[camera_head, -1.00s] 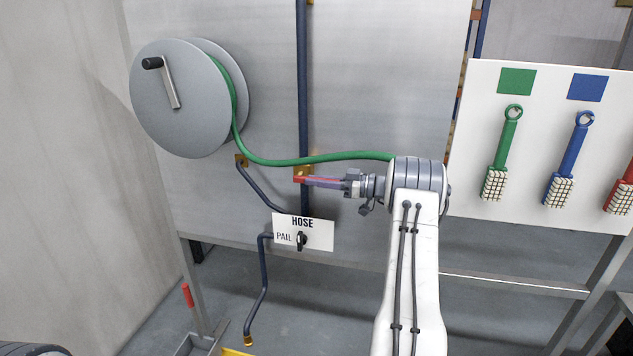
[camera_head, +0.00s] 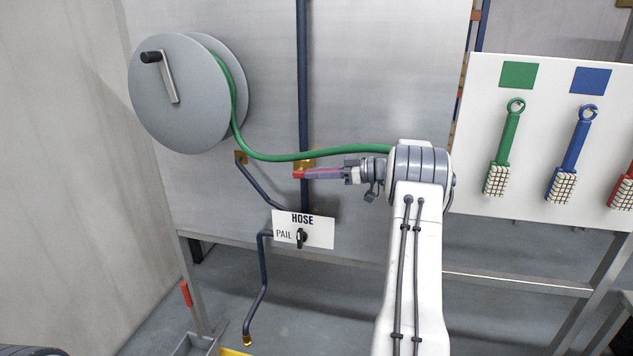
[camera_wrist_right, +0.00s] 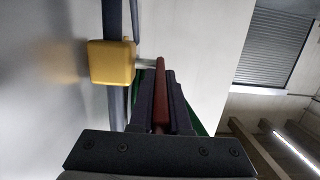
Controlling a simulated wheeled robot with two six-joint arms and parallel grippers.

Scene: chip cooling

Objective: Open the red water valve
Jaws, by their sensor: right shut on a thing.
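The red valve handle (camera_head: 300,174) shows at the dark vertical pipe (camera_head: 304,90), in front of a brass valve body (camera_head: 304,164). In the right wrist view the red lever (camera_wrist_right: 161,105) lies between the two dark fingers, and the yellow valve body (camera_wrist_right: 111,62) sits on the pipe just beyond them. My right gripper (camera_head: 322,173) is shut on the red lever and reaches it from the right. The fingers hide part of the lever. My left gripper is not in view.
A hose reel (camera_head: 180,95) with a green hose (camera_head: 290,157) hangs at left; the hose passes just above my right gripper. A HOSE/PAIL selector plate (camera_head: 318,231) is below. Brushes hang on a white board (camera_head: 545,100) at right.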

